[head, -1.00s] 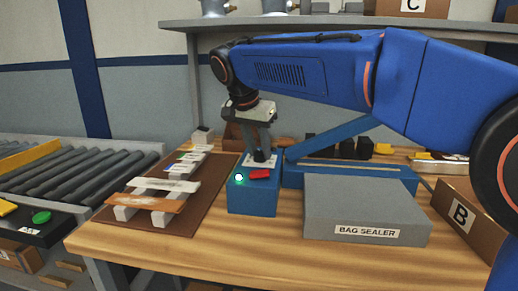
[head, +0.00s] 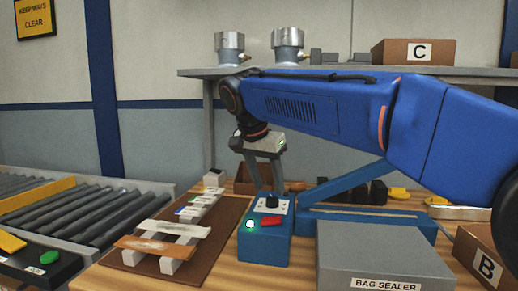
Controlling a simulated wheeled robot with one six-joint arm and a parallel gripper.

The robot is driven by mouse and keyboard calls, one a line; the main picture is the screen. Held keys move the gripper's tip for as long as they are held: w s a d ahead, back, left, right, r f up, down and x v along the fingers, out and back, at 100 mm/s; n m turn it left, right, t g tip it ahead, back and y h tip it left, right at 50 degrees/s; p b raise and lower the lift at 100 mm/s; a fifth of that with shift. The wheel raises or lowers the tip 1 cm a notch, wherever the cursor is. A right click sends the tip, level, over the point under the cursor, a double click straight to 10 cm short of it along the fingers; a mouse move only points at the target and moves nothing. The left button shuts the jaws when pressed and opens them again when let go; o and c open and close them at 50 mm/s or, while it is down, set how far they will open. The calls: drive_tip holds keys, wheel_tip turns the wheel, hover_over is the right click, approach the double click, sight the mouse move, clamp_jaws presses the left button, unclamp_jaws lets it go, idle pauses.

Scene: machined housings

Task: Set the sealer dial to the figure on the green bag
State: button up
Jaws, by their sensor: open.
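The bag sealer's control box (head: 263,247) is blue, with a black dial (head: 272,201) on a white plate on top. The dial's figures are too small to read. My gripper (head: 269,188) is open, pointing down, with its fingers just above or beside the dial; I cannot tell if they touch it. Several bags lie on a pale rack on a brown board to the left. The nearest is orange-brown (head: 155,248), with a whitish one (head: 177,229) behind it. Farther back are small coloured marks; I cannot make out a green bag or its figure.
A grey block labelled BAG SEALER (head: 385,255) stands right of the control box, with the blue sealer arm (head: 345,188) raised behind. Box B (head: 485,262) is at the right edge. A roller conveyor (head: 75,217) is at left. A shelf (head: 340,72) runs behind my arm.

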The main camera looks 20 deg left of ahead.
drive_tip(key=v, duration=1.3)
drive_tip(key=shift+s+a, duration=0.1)
drive_tip(key=shift+s, duration=0.05)
